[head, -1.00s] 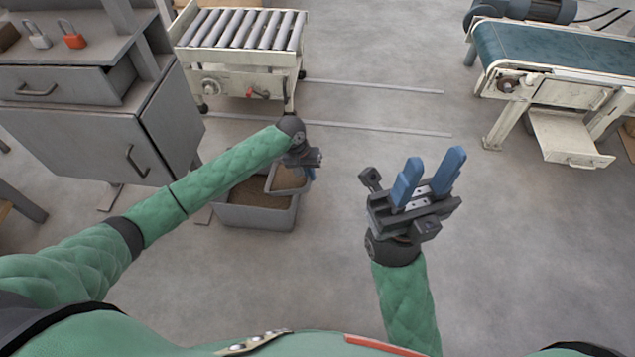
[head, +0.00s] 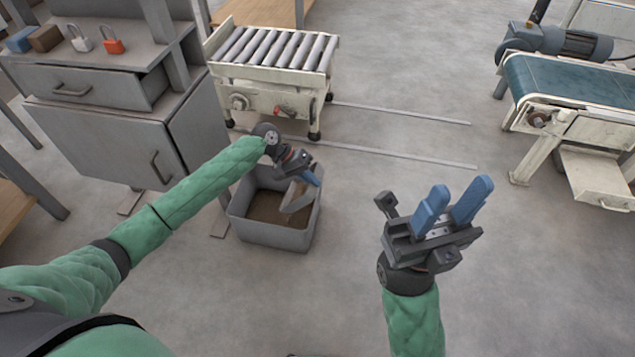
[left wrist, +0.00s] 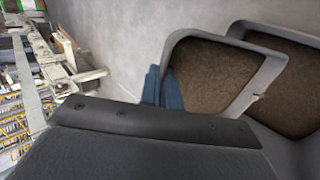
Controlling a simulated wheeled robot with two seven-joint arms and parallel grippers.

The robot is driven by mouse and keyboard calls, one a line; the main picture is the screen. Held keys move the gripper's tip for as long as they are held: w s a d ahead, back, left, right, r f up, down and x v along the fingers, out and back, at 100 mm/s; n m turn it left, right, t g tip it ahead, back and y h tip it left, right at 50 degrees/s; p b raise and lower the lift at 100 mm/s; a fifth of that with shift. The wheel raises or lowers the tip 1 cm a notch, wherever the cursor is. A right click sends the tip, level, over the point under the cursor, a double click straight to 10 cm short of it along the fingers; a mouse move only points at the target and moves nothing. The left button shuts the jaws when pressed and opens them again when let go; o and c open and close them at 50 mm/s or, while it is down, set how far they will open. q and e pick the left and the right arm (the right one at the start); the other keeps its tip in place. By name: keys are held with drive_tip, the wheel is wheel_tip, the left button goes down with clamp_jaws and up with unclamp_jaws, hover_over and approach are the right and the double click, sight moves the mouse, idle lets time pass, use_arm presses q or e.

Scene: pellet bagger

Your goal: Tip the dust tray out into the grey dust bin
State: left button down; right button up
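The grey dust bin (head: 272,236) stands on the floor left of centre in the head view, with brown material inside. The small grey dust tray (head: 299,196) is over the bin's right part, steeply tilted. My left gripper (head: 312,178) holds it by its edge, blue fingers partly hidden. In the left wrist view the tray (left wrist: 180,40) has brown dust in it, beside the blue fingers (left wrist: 162,88); the bin (left wrist: 296,38) lies behind it at right. I cannot tell whether dust is falling. My right gripper (head: 455,200) is open and empty, right of the bin.
A roller stand (head: 268,85) is behind the bin. A grey cabinet (head: 110,140) with padlocks on top stands at left. A green belt conveyor (head: 570,85) with a pale drawer (head: 597,178) beneath is at right. The floor between is clear.

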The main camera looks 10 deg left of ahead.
use_arm(q)
drive_tip(key=shift+w+a+r+h+b, duration=0.15)
drive_tip(key=shift+a+r+h, duration=0.1)
drive_tip(key=shift+a+h, duration=0.45)
drive_tip(key=shift+a+r+h+b, duration=0.2)
drive_tip(key=shift+a+h, duration=0.35)
drive_tip(key=shift+a, duration=0.25)
drive_tip(key=shift+w+a+r+h+b, duration=0.15)
drive_tip(key=shift+a+r+h, duration=0.1)
drive_tip(key=shift+a+h, duration=0.45)
